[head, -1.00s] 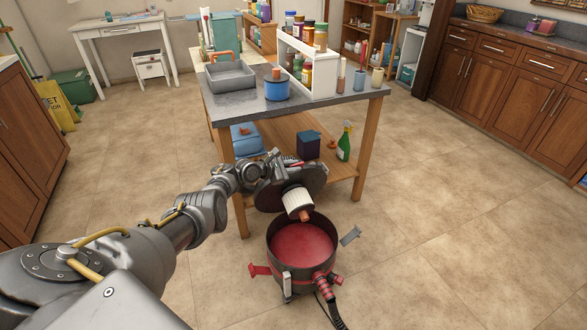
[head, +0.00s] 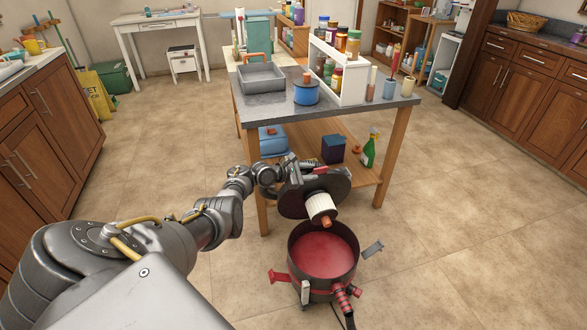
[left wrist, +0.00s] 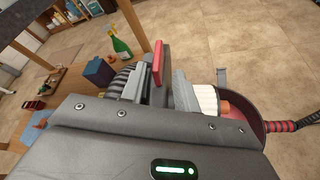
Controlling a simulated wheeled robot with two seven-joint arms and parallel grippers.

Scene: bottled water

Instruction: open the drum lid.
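The drum (head: 323,258) stands on the floor, a dark open tub with a red inside and clips at its sides. Its lid (head: 292,204) is off, a dark disc tilted on edge above the drum's back rim. A white ribbed filter (head: 320,206) with an orange end sticks out from the lid and also shows in the left wrist view (left wrist: 206,98). My left gripper (head: 292,168) is at the lid's top side. In the left wrist view its fingers (left wrist: 163,88) are closed around the lid's red-edged handle (left wrist: 158,62). My right gripper is not in view.
A grey-topped table (head: 350,110) stands behind the drum, with a lower shelf (head: 345,185) close to the lid. A green spray bottle (head: 369,150) stands on that shelf. A hose (head: 345,296) is attached to the drum's front. The floor to the right is clear.

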